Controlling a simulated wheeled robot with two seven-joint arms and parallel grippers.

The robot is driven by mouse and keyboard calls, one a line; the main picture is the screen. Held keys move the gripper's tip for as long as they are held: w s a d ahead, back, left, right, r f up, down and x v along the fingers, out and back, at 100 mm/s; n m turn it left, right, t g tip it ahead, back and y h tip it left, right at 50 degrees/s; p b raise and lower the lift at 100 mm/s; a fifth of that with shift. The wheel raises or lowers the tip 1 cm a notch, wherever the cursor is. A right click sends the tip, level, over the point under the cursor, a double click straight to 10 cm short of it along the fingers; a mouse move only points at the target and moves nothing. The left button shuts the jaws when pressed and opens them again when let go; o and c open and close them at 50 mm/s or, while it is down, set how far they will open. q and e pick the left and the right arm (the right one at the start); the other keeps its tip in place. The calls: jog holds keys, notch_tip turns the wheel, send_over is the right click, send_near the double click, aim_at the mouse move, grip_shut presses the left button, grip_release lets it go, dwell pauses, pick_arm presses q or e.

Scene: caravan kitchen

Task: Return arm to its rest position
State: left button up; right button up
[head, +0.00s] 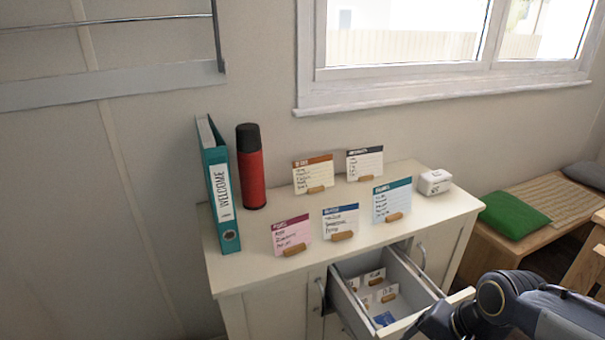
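My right arm comes in from the lower right, and its dark gripper (436,321) is at the bottom edge, overlapping the front right corner of the open drawer (419,287) in this view. I cannot see its fingertips clearly, nor whether it touches the drawer. The drawer is pulled out of the white cabinet (262,268) and holds several small cards on wooden stands and a blue item (384,318). My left gripper is out of view.
On the cabinet top stand a teal binder (219,190), a red flask (251,170), several cards in wooden holders, including a pink one (290,233), and a small white box (434,181). A green cushion (513,215) lies on the wooden bench (480,242) at right.

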jog(key=s+a+f+n+t+y+b, duration=0.1)
jog(key=s+f+n+t+b, duration=0.2)
jog(key=s+n+b, duration=0.4)
notch_tip(320, 180, up, 17)
jog(key=s+p, duration=0.2)
jog(key=p, duration=1.7)
jog(key=shift+a+r+t, duration=0.2)
jog(key=shift+a+t, duration=0.1)
jog(key=shift+a, duration=0.05)
